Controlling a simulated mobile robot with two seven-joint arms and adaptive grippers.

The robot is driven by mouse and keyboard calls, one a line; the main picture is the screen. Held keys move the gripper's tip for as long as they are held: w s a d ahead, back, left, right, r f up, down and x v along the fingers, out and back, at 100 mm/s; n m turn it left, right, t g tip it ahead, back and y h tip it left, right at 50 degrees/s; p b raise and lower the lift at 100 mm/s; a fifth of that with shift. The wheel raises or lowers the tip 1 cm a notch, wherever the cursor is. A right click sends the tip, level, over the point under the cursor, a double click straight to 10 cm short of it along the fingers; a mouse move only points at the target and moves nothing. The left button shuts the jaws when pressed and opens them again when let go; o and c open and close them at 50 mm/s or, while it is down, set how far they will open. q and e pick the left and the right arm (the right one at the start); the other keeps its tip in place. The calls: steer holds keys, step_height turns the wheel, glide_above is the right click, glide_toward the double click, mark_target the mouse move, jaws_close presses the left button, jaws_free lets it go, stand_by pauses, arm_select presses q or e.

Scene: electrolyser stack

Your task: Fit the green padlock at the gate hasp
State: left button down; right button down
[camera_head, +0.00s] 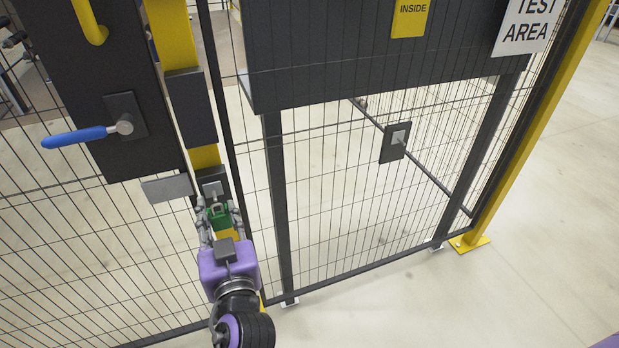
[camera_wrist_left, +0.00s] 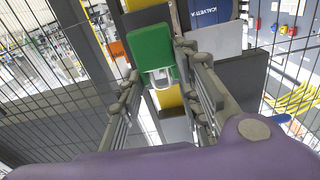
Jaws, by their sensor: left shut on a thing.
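The green padlock (camera_head: 219,217) is between the fingers of my left gripper (camera_head: 220,220). My left gripper is shut on it, just below the gate hasp. In the left wrist view the padlock (camera_wrist_left: 151,48) shows its green body, with its pale metal shackle pointing down the picture between the fingers (camera_wrist_left: 160,85). The hasp area shows a dark plate with a light metal piece (camera_head: 213,188) on the yellow post and a grey plate (camera_head: 166,187) beside it. I cannot tell whether the shackle touches or passes through the hasp. My right gripper is not in view.
The dark gate panel (camera_head: 110,95) carries a blue lever handle (camera_head: 75,137) left of the hasp. Mesh fence runs on both sides. A dark cabinet on legs (camera_head: 370,60) stands to the right. The pale floor in front (camera_head: 450,310) is clear.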

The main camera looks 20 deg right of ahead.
arm_select(q)
steer(key=shift+w, duration=1.85)
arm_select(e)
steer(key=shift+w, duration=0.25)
arm_select(q)
steer(key=c, duration=1.2)
jaws_free()
steer(key=shift+s, duration=3.8)
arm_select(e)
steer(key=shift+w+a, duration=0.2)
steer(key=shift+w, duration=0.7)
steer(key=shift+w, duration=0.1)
